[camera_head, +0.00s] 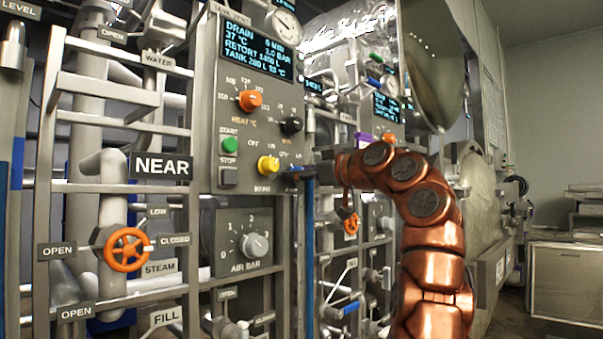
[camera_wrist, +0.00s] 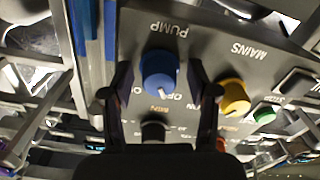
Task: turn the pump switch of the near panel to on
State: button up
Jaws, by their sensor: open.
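The near panel (camera_head: 229,105) is a grey box beside the NEAR sign, with a lit display, knobs and buttons. In the wrist view, which shows the panel upside down, the pump switch (camera_wrist: 158,70) is a blue round knob beside the word PUMP. A pale mark on it points to the lower right of that view, towards lettering that looks like OFF. My gripper (camera_wrist: 160,78) is open, with one dark finger on each side of the knob. I cannot tell whether the fingers touch it. In the head view my gripper (camera_head: 300,173) hides the switch at the panel's lower right corner.
The yellow mains knob (camera_head: 268,165) is close beside my gripper. A black knob (camera_head: 291,125), an orange heat knob (camera_head: 250,100) and a green start button (camera_head: 230,145) are above. The air dial (camera_head: 255,245) is below. Pipes and a second panel (camera_head: 388,110) stand farther right.

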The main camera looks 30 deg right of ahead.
grip_shut()
dwell(0.4)
jog(key=shift+s+r+m, duration=0.1)
jog(key=shift+r+m, duration=0.05)
jog(key=shift+m, duration=0.75)
jog(key=shift+m+p, duration=0.5)
jog(key=shift+m, duration=0.4)
jog(key=m+p, duration=0.2)
jog(key=m, duration=0.1)
jog(key=shift+r, duration=0.2)
jog(key=m+p, duration=0.2)
jog(key=shift+m+p, duration=0.3)
jog(key=shift+d+f+m+p, duration=0.15)
jog(key=shift+f+m+p, duration=0.05)
jog(key=shift+m+p, duration=1.2)
jog(key=shift+f, duration=0.1)
